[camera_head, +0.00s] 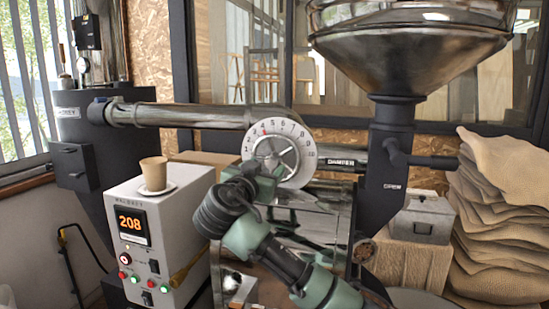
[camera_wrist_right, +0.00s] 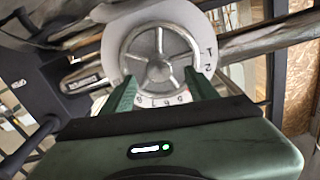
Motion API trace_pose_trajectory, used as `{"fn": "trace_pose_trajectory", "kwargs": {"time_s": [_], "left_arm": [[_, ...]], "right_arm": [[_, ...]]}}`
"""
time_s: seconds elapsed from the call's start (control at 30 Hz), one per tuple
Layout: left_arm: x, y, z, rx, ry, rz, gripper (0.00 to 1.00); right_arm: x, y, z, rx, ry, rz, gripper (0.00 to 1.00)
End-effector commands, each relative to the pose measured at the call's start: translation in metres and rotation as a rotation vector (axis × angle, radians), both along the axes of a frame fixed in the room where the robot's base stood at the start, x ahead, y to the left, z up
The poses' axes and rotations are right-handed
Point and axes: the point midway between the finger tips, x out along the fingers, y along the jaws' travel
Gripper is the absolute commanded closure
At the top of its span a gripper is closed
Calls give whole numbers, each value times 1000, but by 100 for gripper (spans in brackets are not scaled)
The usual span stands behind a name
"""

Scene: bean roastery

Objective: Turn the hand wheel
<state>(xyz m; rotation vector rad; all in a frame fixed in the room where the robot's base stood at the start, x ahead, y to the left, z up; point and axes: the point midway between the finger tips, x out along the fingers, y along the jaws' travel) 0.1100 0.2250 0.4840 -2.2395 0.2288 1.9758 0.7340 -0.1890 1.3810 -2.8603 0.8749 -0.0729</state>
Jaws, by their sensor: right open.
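The metal hand wheel (camera_head: 275,152) is a spoked disc in front of a white round dial (camera_head: 303,140) with numbers around its rim. My right gripper (camera_head: 262,174) is just in front of the wheel's lower part and hides some of it. In the right wrist view, the wheel (camera_wrist_right: 160,55) is ahead, between and beyond the two green fingers of the open right gripper (camera_wrist_right: 160,84). Nothing is held between them. I cannot tell whether a finger touches the rim. My left gripper is out of view.
A metal pipe (camera_head: 180,115) runs left from the dial. A control box (camera_head: 150,225) showing 208 carries a paper cup (camera_head: 153,173). A large hopper (camera_head: 412,65) stands at right, with stacked sacks (camera_head: 500,220) beyond. A labelled damper bar (camera_head: 342,163) lies right of the dial.

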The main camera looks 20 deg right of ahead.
Motion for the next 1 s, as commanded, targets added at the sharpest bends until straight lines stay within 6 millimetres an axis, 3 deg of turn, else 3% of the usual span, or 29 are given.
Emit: {"fn": "trace_pose_trajectory", "kwargs": {"time_s": [0.1,0.27,0.37,0.6,0.7,0.73,0.93,1.0], "left_arm": [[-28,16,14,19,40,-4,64],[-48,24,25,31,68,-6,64],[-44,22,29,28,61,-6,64],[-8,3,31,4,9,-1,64],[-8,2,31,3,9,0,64],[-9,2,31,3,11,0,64],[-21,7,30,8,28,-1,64],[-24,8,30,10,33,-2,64]], "right_arm": [[17,-13,5,-4,2,-4,41],[37,-27,4,-3,4,-4,41],[45,-32,2,-1,4,-3,41],[50,-35,0,0,2,0,41],[50,-35,0,0,2,-1,41],[50,-35,0,0,2,-1,44],[50,-35,-1,0,2,-1,100],[50,-35,-1,0,2,-1,100]]}}
